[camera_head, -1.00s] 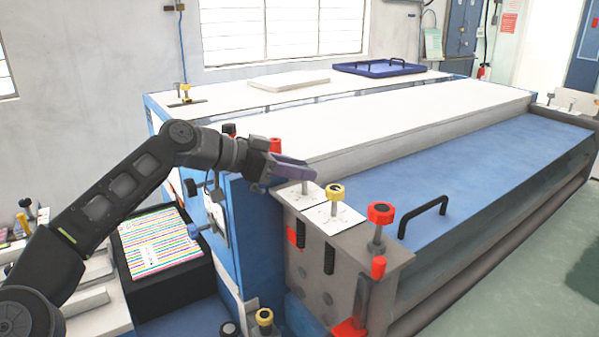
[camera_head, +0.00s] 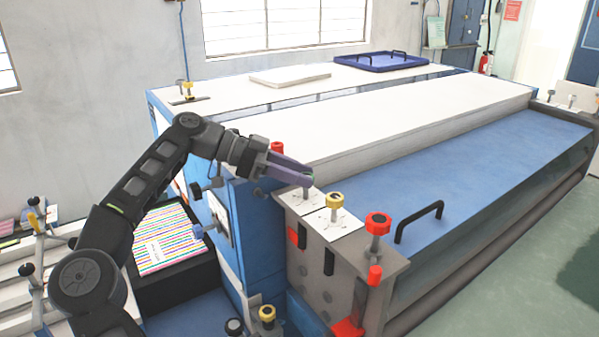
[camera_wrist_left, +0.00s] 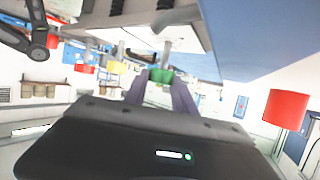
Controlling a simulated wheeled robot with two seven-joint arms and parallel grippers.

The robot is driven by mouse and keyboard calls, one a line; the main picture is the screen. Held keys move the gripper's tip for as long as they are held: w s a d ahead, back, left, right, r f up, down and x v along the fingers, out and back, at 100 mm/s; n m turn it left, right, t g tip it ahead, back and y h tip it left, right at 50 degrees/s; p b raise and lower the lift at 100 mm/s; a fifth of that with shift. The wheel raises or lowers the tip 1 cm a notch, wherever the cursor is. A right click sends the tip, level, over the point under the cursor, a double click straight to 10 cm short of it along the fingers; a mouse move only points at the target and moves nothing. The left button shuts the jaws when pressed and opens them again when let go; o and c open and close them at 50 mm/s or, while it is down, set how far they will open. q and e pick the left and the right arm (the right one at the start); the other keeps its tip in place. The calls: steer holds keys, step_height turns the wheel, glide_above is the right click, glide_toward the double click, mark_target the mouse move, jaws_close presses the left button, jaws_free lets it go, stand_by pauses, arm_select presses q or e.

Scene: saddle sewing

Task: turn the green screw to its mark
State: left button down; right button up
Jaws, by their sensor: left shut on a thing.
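My left gripper (camera_head: 300,174) reaches in from the left and is shut on the green screw's head. The head is mostly hidden by the fingers in the head view. In the left wrist view the green screw (camera_wrist_left: 161,77) shows between the two fingertips. Its grey shaft (camera_head: 305,190) stands upright over a white marked plate (camera_head: 300,203) at the machine's near left corner. The fingers hide part of the plate, and I cannot read the mark or the screw's angle to it. My right gripper is out of view.
A yellow screw (camera_head: 334,201) stands close to the right of the green one, then a red screw (camera_head: 378,223). Another red knob (camera_head: 276,148) is behind the gripper. A black handle (camera_head: 418,222) rises from the blue cover (camera_head: 480,165).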

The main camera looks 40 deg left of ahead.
arm_select(q)
steer(key=c, duration=1)
jaws_free()
steer(key=shift+c, duration=0.2)
